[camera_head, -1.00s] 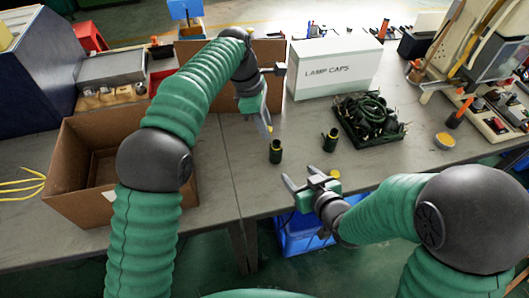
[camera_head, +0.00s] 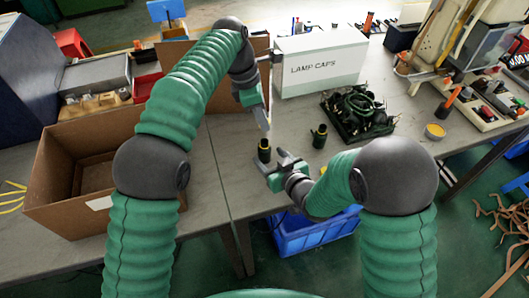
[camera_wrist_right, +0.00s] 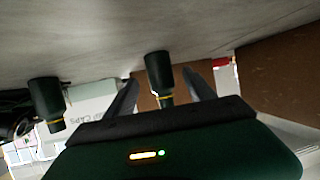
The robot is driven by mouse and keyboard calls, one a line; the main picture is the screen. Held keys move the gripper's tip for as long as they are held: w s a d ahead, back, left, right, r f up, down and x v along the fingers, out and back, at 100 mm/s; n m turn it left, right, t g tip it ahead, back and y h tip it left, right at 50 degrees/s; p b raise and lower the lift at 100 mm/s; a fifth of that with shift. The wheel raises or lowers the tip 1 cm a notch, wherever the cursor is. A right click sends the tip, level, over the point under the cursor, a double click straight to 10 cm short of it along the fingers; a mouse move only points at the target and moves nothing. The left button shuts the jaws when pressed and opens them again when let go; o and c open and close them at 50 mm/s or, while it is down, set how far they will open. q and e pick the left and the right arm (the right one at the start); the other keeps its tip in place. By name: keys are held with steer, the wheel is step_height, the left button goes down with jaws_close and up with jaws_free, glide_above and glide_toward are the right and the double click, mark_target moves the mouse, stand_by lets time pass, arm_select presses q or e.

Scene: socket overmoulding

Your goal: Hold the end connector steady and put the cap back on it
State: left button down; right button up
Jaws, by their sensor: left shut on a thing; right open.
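A dark upright end connector (camera_head: 264,151) with a yellow band near its top stands on the table in the head view. It also shows in the right wrist view (camera_wrist_right: 158,76), which is upside down. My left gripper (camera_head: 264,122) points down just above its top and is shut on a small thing. That thing is too small to make out, and I cannot tell whether it is the cap or touches the connector. My right gripper (camera_head: 276,168) is open and low in front of the connector. In the wrist view its fingers (camera_wrist_right: 162,92) lie on either side of the connector, with no visible grip.
A second dark connector (camera_head: 319,136) stands to the right. Behind are a white box marked LAMP CAPS (camera_head: 318,68) and a dark tray (camera_head: 345,128) of tangled parts. An open cardboard box (camera_head: 60,185) is at left. A blue crate (camera_head: 310,236) sits below the table edge.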

steer(key=x, duration=0.3)
steer(key=shift+w+a+f, duration=0.1)
steer(key=shift+w+f, duration=0.05)
steer(key=shift+w, duration=0.15)
steer(key=shift+w+a+f, duration=0.1)
steer(key=shift+w+a, duration=0.1)
steer(key=shift+a, duration=0.1)
steer(key=shift+d, duration=0.15)
steer(key=c, duration=0.6)
jaws_close()
